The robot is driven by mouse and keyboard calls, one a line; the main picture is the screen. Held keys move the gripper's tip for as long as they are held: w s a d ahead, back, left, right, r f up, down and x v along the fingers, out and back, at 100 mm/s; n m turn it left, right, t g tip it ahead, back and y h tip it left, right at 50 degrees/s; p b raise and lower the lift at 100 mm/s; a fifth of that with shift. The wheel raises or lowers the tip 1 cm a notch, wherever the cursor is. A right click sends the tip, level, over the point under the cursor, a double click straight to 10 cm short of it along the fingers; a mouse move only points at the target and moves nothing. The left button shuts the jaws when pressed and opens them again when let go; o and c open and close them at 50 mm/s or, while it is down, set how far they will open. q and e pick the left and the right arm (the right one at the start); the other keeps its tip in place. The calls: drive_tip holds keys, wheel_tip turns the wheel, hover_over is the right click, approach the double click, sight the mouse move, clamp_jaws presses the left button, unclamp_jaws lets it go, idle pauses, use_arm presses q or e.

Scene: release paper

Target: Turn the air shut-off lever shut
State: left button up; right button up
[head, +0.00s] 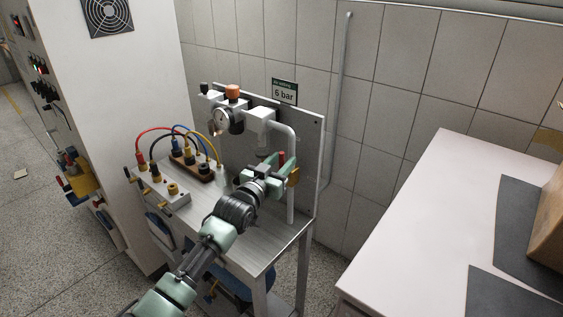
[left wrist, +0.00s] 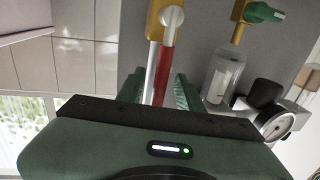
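The air shut-off lever shows as a red handle (head: 282,158) in the head view, beside a brass valve body (head: 293,176) on the pipe. In the left wrist view the red lever (left wrist: 163,75) runs down from the brass valve (left wrist: 166,18), with a pale pipe beside it. My left gripper (head: 274,172) is at the lever; in the left wrist view its two green fingers (left wrist: 158,92) stand on either side of the lever, with a gap on the left side. Whether the right finger touches it I cannot tell. My right gripper is not in view.
A gauge (head: 221,121) and an orange knob (head: 233,91) sit above on the back panel. A terminal block (head: 193,166) with several coloured cables is on the metal bench (head: 255,238). In the left wrist view a green-handled valve (left wrist: 264,12) is nearby. A white table (head: 420,220) stands right.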

use_arm(q)
clamp_jaws()
idle(1.3)
